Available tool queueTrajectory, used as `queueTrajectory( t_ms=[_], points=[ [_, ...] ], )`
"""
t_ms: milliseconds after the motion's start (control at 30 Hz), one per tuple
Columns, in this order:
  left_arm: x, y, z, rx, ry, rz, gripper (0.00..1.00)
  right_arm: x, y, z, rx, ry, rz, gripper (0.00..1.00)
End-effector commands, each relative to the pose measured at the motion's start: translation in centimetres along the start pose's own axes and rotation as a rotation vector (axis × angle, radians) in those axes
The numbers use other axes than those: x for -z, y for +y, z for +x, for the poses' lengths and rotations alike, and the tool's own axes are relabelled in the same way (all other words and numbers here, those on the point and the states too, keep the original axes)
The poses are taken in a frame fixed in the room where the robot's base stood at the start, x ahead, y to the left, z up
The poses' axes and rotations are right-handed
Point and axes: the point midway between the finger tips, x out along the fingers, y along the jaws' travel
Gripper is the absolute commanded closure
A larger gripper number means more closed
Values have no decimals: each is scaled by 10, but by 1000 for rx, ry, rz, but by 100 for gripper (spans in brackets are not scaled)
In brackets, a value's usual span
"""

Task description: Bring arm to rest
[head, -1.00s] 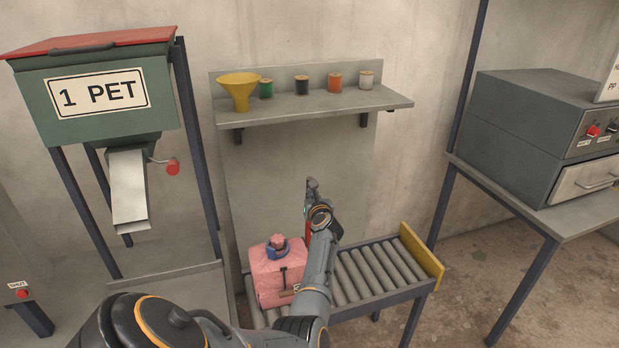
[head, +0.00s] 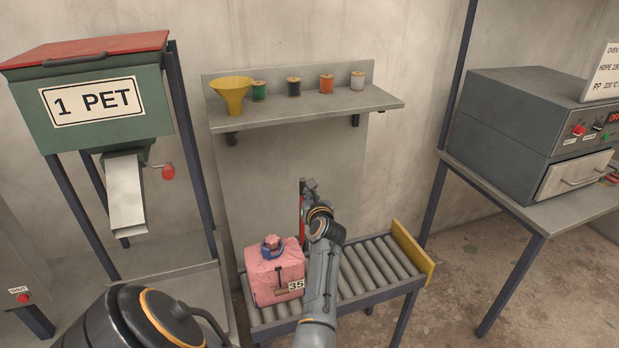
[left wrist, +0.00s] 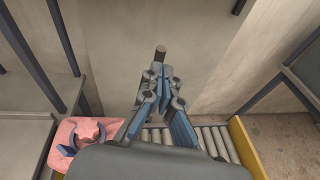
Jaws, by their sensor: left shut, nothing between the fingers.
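My left arm reaches up from the bottom of the head view over the roller conveyor (head: 372,272). Its gripper (head: 308,187) is shut and empty, in front of the grey back panel (head: 250,180). In the left wrist view the closed fingers (left wrist: 161,75) point at the panel, with nothing held. My right gripper is in neither view.
A thin dark and red upright piece (head: 302,215) stands close behind the gripper. A shelf (head: 300,110) above holds a yellow funnel (head: 232,94) and several spools. A green hopper (head: 95,102) is at left, an oven (head: 510,115) on a table at right.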

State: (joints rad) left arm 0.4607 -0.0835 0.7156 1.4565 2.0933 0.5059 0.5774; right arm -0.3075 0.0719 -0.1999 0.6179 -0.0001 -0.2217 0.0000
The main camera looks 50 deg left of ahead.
Motion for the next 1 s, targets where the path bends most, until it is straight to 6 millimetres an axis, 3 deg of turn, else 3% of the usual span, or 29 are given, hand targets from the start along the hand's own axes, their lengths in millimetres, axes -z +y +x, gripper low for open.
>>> queueTrajectory(
  t_ms=[367,467,533,667,800,900,1000],
  points=[
    [2,-2,0,2,-3,19,100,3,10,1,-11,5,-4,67],
    [17,-12,-2,18,-21,148,100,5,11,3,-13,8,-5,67],
    [38,-27,-7,47,-53,332,100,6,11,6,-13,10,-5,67],
    [106,-73,-29,163,-158,834,100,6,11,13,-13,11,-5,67],
    [196,-114,-69,334,-299,1344,100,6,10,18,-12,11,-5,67],
    [264,-130,-102,467,-400,1639,100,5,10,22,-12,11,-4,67],
    [332,-133,-138,605,-503,1899,100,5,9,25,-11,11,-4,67]
  ],
)
